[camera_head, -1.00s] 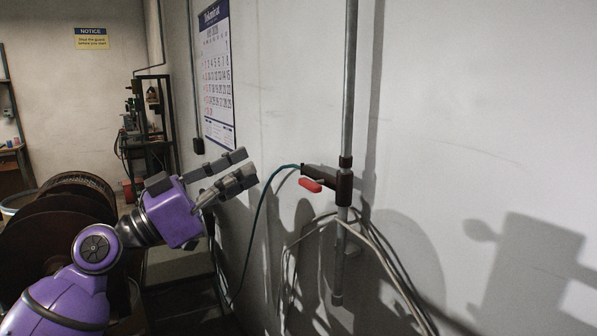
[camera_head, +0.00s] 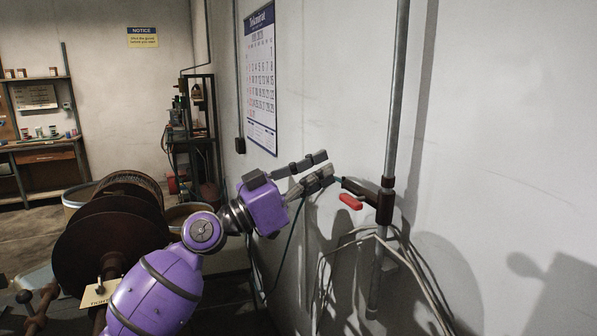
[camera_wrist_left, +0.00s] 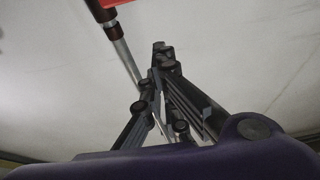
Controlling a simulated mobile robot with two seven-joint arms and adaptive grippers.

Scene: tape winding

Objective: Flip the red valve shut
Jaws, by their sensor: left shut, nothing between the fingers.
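The red valve handle (camera_head: 351,202) is a short lever on a dark fitting (camera_head: 384,206) on the vertical grey pipe by the white wall. It points left and slightly up toward the camera side. My left gripper (camera_head: 327,162) is just left of and above the handle, apart from it, with its fingers together and empty. In the left wrist view the gripper fingers (camera_wrist_left: 163,62) show in the middle. A red piece of the handle (camera_wrist_left: 122,3) shows at the top edge beside the pipe (camera_wrist_left: 122,55). My right gripper is not in view.
Loose grey cables (camera_head: 412,282) hang below the fitting. A thin hose runs behind my left gripper. A calendar (camera_head: 261,85) hangs on the wall to the left. Large dark reels (camera_head: 110,240) stand at lower left. The wall right of the pipe is clear.

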